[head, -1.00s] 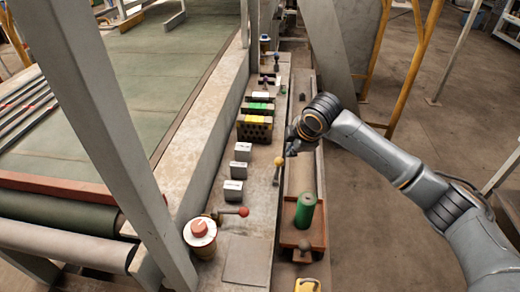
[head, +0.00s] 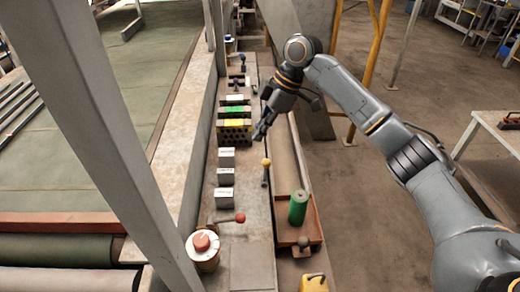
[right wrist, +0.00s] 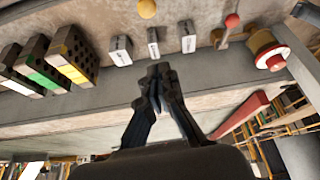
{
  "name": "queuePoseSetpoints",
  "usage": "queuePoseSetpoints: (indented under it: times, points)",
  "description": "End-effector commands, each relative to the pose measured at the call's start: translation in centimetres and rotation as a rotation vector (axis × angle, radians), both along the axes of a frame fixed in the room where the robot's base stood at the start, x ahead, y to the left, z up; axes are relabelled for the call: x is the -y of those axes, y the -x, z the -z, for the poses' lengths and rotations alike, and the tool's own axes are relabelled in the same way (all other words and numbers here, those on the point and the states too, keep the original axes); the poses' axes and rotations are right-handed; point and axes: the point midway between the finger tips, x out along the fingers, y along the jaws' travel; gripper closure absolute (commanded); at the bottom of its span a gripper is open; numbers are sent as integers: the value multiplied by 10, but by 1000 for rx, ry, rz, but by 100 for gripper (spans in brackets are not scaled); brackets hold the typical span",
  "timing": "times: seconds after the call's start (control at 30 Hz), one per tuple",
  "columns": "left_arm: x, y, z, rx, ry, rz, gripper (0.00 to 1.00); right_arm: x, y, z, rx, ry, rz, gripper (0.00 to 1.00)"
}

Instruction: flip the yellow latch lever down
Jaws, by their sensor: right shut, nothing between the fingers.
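The yellow latch lever (head: 266,162) is a yellow ball on a thin stalk, standing about upright on the bench edge in the head view. Its ball also shows at the top edge of the right wrist view (right wrist: 147,8). My right gripper (head: 259,137) is shut and empty, just beyond the ball in the head picture, with its fingers pointing down and left. A gap shows between fingertips and ball. In the right wrist view the closed fingertips (right wrist: 158,72) lie below the ball in the picture. My left gripper is out of view.
A red-ball lever (head: 239,218) and a red-topped round knob (head: 202,247) stand nearer on the bench. Small grey boxes (head: 225,176) and hollow bricks (head: 234,131) line its left side. A green cylinder (head: 298,207) stands in the right-hand tray.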

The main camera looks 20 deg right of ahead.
Motion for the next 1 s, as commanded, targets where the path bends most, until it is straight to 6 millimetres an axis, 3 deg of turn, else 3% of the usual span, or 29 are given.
queuePoseSetpoints:
  times: [0.17,0.53,0.7,1.0]
  points:
    - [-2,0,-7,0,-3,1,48,-10,-1,20,-4,-1,-2,100]
    - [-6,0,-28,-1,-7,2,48,-41,-7,90,-4,-1,-1,100]
    - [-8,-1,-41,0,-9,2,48,-11,-3,89,0,2,2,100]
    - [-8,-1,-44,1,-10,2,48,1,0,93,0,1,0,100]
